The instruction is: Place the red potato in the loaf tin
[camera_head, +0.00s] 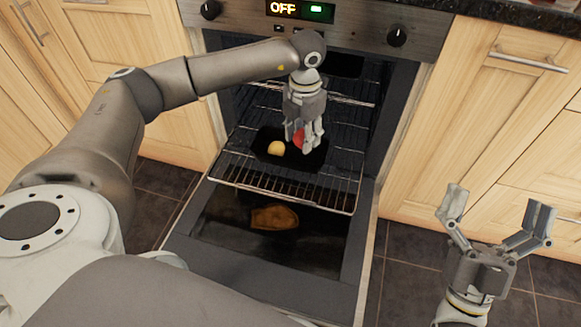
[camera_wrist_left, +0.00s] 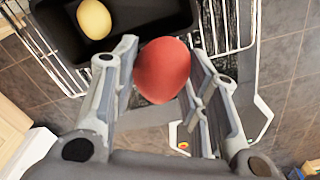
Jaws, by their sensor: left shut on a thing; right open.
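The red potato (camera_head: 298,138) is between the fingers of my left gripper (camera_head: 303,142), which is shut on it; in the left wrist view the potato (camera_wrist_left: 162,70) shows large between both fingers. The loaf tin (camera_head: 264,152) is black and sits on the pulled-out oven rack. The left gripper is over the right part of the tin in the head view. I cannot tell whether the potato touches the tin. In the left wrist view the tin (camera_wrist_left: 150,14) is behind the potato. My right gripper (camera_head: 497,212) is open and empty at the lower right, away from the oven.
A yellow potato-like item (camera_head: 276,148) lies in the tin. The wire rack (camera_head: 284,186) extends over the open oven door (camera_head: 310,252), where a brown piece (camera_head: 275,217) shows below. Wooden cabinets (camera_head: 484,110) flank the oven. The tiled floor is clear at right.

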